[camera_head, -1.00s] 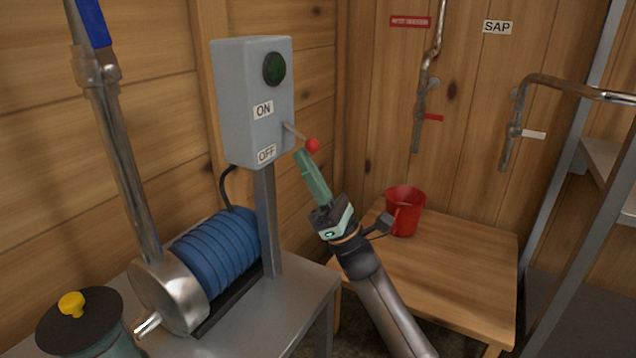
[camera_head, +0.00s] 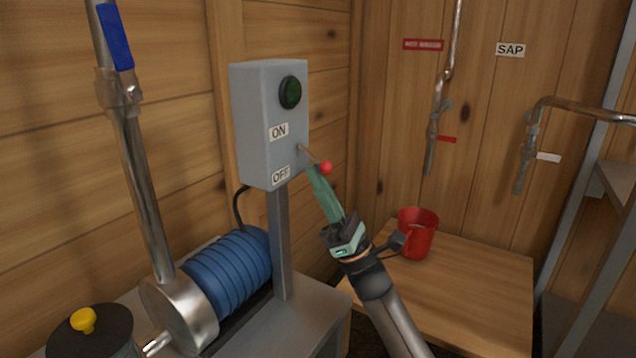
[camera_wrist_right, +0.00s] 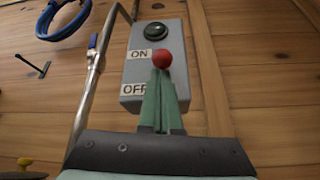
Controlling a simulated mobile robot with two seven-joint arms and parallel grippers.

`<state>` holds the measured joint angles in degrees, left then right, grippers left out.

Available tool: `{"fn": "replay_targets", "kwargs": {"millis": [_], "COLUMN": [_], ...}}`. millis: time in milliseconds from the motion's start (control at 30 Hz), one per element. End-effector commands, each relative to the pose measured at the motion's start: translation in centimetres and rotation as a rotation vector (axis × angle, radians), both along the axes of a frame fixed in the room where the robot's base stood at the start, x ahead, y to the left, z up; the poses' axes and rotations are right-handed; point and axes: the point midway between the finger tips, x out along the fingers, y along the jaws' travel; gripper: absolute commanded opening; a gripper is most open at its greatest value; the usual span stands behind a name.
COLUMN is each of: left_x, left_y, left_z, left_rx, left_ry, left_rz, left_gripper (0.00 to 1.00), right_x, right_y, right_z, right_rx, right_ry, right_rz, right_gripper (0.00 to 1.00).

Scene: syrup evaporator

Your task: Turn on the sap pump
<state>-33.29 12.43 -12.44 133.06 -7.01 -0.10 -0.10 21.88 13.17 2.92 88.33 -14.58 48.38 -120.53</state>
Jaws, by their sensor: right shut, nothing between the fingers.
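A grey switch box (camera_head: 262,135) stands on a post beside a blue ribbed pump motor (camera_head: 228,270). The box has ON and OFF labels and a dark green round lamp (camera_head: 290,92). Its lever (camera_head: 325,167) has a red ball tip and points down toward OFF. My right gripper (camera_head: 313,172) is shut and empty, its green fingertips just under the lever. In the wrist view the red ball (camera_wrist_right: 162,58) shows right at the shut fingertips (camera_wrist_right: 161,75); I cannot tell whether they touch. My left gripper is not in view.
A red cup (camera_head: 417,240) stands on a wooden table (camera_head: 470,290) at right. A metal pipe with a blue-handled valve (camera_head: 115,38) rises at left. A lidded pot with a yellow knob (camera_head: 83,320) is front left. Pipes with taps hang on the back wall.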

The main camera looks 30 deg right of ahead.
Motion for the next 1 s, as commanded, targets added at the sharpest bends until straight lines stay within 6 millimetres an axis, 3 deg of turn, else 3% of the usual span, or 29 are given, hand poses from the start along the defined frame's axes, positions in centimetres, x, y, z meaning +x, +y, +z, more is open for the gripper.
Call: {"fn": "replay_targets", "kwargs": {"millis": [1000], "left_x": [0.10], "left_y": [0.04], "left_z": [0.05], "left_rx": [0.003], "left_ry": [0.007], "left_rz": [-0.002], "left_gripper": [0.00], "right_x": [0.09], "right_y": [-0.10], "right_z": [0.46], "right_rx": [-0.012], "right_ry": [0.017], "right_rz": [0.003], "right_gripper": [0.00]}}
